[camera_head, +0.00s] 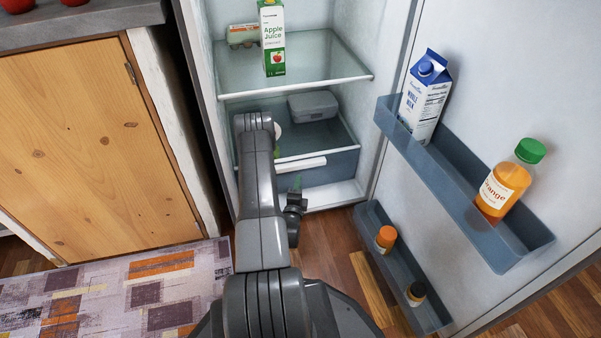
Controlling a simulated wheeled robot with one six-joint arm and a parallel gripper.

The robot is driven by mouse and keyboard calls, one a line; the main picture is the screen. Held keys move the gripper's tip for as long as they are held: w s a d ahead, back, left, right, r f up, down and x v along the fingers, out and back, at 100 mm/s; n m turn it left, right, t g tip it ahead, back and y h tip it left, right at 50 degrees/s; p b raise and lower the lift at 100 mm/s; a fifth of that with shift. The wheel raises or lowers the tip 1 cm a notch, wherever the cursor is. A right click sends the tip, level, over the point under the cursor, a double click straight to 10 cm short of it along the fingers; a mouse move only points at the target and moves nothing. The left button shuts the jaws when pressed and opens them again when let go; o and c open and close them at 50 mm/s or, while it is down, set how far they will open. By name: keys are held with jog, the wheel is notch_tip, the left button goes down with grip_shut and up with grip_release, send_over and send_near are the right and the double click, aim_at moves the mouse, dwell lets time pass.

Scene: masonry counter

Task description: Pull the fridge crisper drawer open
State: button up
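The crisper drawer (340,166) is at the bottom of the open fridge, with a bluish translucent front. Its pale bar handle (303,164) runs across the upper front, and its left end is hidden behind my arm. The drawer looks pushed in under the lower glass shelf. My arm rises in front of the fridge's left side. A dark end part, which seems to be my gripper (295,202), shows below and in front of the handle, apart from it in the picture. Its fingers are too small and too hidden to tell open from shut.
The fridge door stands open at right, its bins holding a milk carton (425,95), an orange bottle (508,180) and two small bottles. A juice carton (272,40) stands on the upper shelf. A grey container (314,106) sits lower. A wooden cabinet (90,145) is left.

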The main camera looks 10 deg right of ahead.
aim_at(301, 168)
jog(key=b+x, duration=0.2)
jog(key=x, duration=0.6)
jog(key=shift+w, duration=0.15)
grip_shut()
